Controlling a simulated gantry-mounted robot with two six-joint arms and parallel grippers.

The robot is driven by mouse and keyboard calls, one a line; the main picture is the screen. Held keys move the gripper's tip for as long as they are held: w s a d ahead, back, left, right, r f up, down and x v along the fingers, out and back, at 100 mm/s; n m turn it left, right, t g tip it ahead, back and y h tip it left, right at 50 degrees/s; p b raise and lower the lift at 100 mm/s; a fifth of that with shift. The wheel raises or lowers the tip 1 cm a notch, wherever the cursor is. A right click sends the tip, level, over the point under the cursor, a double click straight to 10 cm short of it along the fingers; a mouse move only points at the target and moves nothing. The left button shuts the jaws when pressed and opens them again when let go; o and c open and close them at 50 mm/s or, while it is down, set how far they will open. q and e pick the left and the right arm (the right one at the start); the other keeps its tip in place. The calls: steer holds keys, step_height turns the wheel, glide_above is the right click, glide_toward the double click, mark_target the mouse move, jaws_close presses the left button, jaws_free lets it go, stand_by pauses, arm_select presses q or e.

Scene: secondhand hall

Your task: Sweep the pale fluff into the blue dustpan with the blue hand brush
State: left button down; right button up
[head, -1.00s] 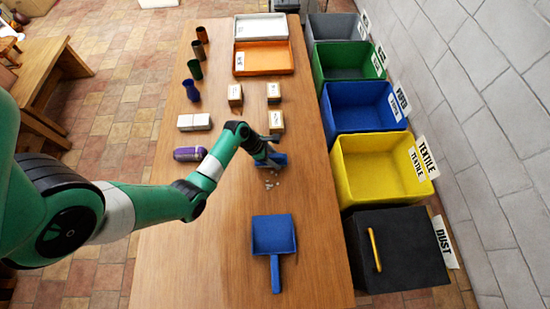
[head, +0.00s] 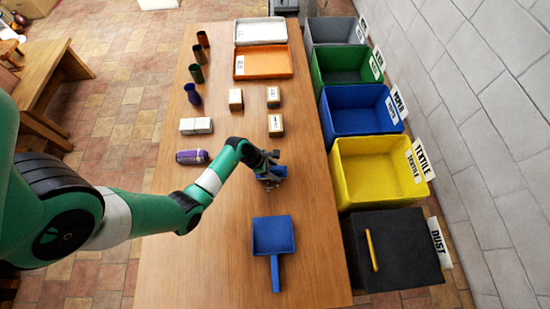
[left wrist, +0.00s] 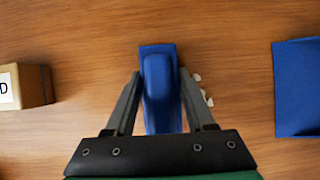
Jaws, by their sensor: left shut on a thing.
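My left gripper (head: 268,168) is shut on the blue hand brush (head: 279,171), over the middle of the table. In the left wrist view the brush (left wrist: 158,85) sits between the two fingers (left wrist: 158,92). The pale fluff (left wrist: 203,88) lies in small bits on the table just right of the brush there; in the head view the arm and brush mostly hide it. The blue dustpan (head: 273,236) lies flat nearer the front, its handle pointing to the front edge. It also shows at the right of the left wrist view (left wrist: 297,88). My right gripper is not in view.
Small labelled boxes (head: 276,125) stand beyond the brush. A purple bottle (head: 192,157) and white blocks (head: 196,126) lie to the left. Several coloured bins (head: 346,178) line the table's right side, with a black dust bin (head: 405,250) nearest. Bare table surrounds the dustpan.

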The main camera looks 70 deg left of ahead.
mark_target(282, 197)
arm_select(q)
steer(key=shift+s+d, duration=0.15)
steer(key=shift+d, duration=0.15)
steer(key=shift+s+d+r+p, duration=0.1)
steer(key=shift+d+p, duration=0.15)
steer(key=shift+p, duration=0.15)
steer(key=d+p, duration=0.1)
steer(key=s+d+p, duration=0.1)
steer(key=shift+d, duration=0.35)
steer(key=shift+s+d, duration=0.1)
steer(key=shift+d, duration=0.25)
steer(key=shift+s+d+p, duration=0.1)
steer(key=shift+d+p, duration=0.3)
steer(key=shift+p, duration=0.1)
steer(key=shift+s+d+p, duration=0.25)
steer(key=shift+d+p, duration=0.1)
steer(key=shift+d, duration=0.3)
steer(key=shift+s+d+p, duration=0.2)
steer(key=shift+d+p, duration=0.15)
steer(key=shift+d, duration=0.25)
steer(key=shift+s+d, duration=0.1)
steer(key=shift+d, duration=0.2)
